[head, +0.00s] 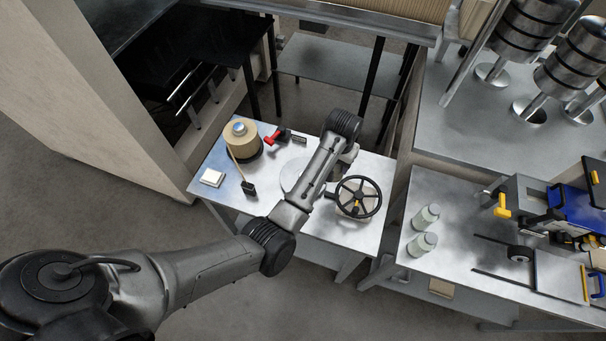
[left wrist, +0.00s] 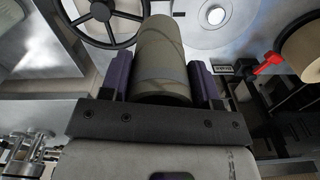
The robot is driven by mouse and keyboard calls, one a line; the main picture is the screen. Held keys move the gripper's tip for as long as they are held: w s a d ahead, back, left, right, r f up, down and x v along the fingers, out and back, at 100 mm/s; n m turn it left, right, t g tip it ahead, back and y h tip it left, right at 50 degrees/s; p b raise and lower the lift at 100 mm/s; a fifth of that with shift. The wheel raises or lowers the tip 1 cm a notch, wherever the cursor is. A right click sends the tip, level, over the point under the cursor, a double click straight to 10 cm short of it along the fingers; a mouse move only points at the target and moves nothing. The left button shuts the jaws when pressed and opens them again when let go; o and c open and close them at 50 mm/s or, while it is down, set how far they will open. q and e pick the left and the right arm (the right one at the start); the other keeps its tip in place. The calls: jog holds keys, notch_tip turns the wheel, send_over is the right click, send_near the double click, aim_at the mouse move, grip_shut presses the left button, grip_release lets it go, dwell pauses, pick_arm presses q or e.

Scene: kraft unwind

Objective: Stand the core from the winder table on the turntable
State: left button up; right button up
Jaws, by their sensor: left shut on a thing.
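My left gripper (left wrist: 160,76) is shut on the core (left wrist: 160,50), a plain grey-brown tube between its two purple fingers in the left wrist view. The core's far end reaches toward the turntable (left wrist: 206,32), a pale metal disc with a small round hub; I cannot tell whether they touch. In the head view the turntable (head: 292,174) lies on the metal table, partly covered by my left arm. There my left gripper is mostly hidden behind the wrist, and I cannot make out the core. My right gripper is in neither view.
A black handwheel (head: 359,197) stands right of my left wrist. A kraft roll (head: 242,142), a red-handled tool (head: 275,136) and a white block (head: 212,177) are on the table's left part. Two pale cylinders (head: 426,217) stand on the right-hand table. The table's front edge is bare.

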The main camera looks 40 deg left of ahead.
pick_arm(q)
jog(key=shift+s+a+f+p, duration=0.1)
jog(key=shift+s+a+f, duration=0.25)
jog(key=shift+a+f, duration=1.5)
jog(key=shift+s+a+f+p, duration=0.15)
jog(key=shift+s+a+f, duration=0.15)
jog(key=shift+a+f, duration=1.5)
jog(key=shift+s+a+f+p, duration=0.1)
jog(key=shift+s+a+f, duration=0.25)
jog(key=shift+a+f, duration=1.5)
jog(key=o, duration=0.9)
notch_tip(320, 180, up, 12)
jog(key=shift+r+p, duration=0.1)
jog(key=shift+p, duration=0.25)
